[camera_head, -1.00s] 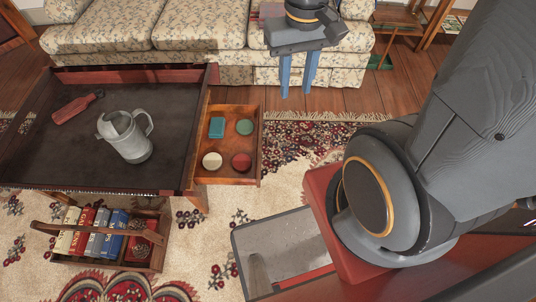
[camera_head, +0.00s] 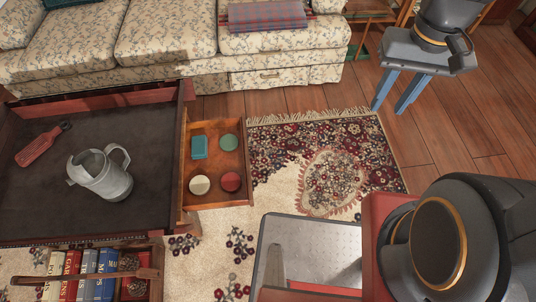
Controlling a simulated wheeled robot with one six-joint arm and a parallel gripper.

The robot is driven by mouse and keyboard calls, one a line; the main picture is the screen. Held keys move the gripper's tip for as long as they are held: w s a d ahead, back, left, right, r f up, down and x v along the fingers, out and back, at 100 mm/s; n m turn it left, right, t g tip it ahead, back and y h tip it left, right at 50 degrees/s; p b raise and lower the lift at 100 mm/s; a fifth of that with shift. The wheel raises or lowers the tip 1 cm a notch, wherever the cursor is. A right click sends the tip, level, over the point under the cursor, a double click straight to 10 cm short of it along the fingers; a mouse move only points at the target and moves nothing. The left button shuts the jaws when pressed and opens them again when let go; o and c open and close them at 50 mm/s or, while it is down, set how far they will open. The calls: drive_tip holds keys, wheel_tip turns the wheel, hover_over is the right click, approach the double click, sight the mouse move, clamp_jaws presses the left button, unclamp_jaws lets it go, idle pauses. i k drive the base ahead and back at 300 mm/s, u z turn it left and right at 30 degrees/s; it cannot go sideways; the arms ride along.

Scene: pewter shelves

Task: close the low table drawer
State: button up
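The low table (camera_head: 60,205) stands at the left, with a dark sunken top inside a reddish wood rim. Its drawer (camera_head: 213,171) is pulled out from the table's right side. In the drawer lie a teal block (camera_head: 199,147), a green disc (camera_head: 229,142), a cream disc (camera_head: 200,185) and a red disc (camera_head: 230,181). My gripper (camera_head: 398,98) hangs at the upper right, well apart from the drawer. Its two blue fingers are spread with a gap between them, and nothing shows between them.
A metal pitcher (camera_head: 103,178) and a red-handled tool (camera_head: 43,144) lie on the table. A wooden book carrier (camera_head: 128,273) stands on the floor at lower left. A floral sofa (camera_head: 165,45) lines the back. The patterned rug (camera_head: 335,165) right of the drawer is clear.

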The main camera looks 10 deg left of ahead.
sight(219, 162)
drive_tip(key=z, duration=0.05)
drive_tip(key=i, duration=0.85)
drive_tip(key=u, duration=0.05)
drive_tip(key=k, duration=0.85)
drive_tip(key=u, duration=1.65)
